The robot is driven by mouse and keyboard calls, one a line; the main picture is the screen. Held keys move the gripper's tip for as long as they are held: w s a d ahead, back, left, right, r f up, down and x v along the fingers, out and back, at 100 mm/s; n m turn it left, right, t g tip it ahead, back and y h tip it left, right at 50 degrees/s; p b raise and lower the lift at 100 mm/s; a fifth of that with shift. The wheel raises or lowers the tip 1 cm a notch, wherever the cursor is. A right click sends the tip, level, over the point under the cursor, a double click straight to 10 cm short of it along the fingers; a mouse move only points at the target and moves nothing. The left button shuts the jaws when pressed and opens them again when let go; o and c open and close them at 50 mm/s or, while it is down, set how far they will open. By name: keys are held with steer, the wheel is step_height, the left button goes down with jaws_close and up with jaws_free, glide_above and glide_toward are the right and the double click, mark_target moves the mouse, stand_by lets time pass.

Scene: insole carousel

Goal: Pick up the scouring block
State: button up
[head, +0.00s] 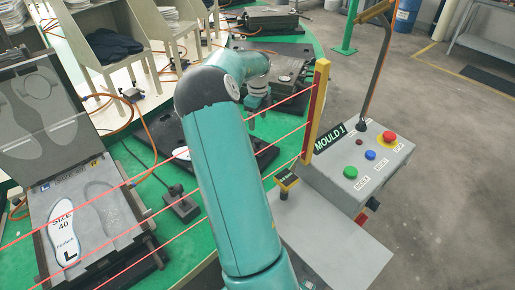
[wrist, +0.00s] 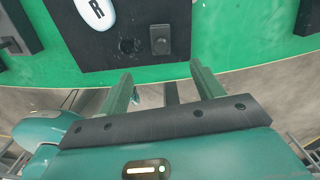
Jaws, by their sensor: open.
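My gripper (wrist: 161,70) is open and empty in the wrist view, its two teal fingers apart at the near edge of a green table. A small dark grey block (wrist: 156,41) with a round mark stands on a black plate (wrist: 178,12), just beyond the fingertips and roughly between them. It may be the scouring block, but I cannot tell for sure. A dark round spot (wrist: 127,46) lies to its left. In the head view my gripper (head: 252,116) hangs over the black plate, and my arm hides part of that plate.
A white insole marked R (wrist: 96,11) lies on the plate. Red beams cross the front of the green table (head: 140,170), beside a yellow post (head: 317,110). A control box (head: 365,160) stands right. An open mould with an L insole (head: 65,232) is left.

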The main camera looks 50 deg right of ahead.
mark_target(258, 140)
step_height(258, 140, down, 14)
steer(key=c, duration=1.2)
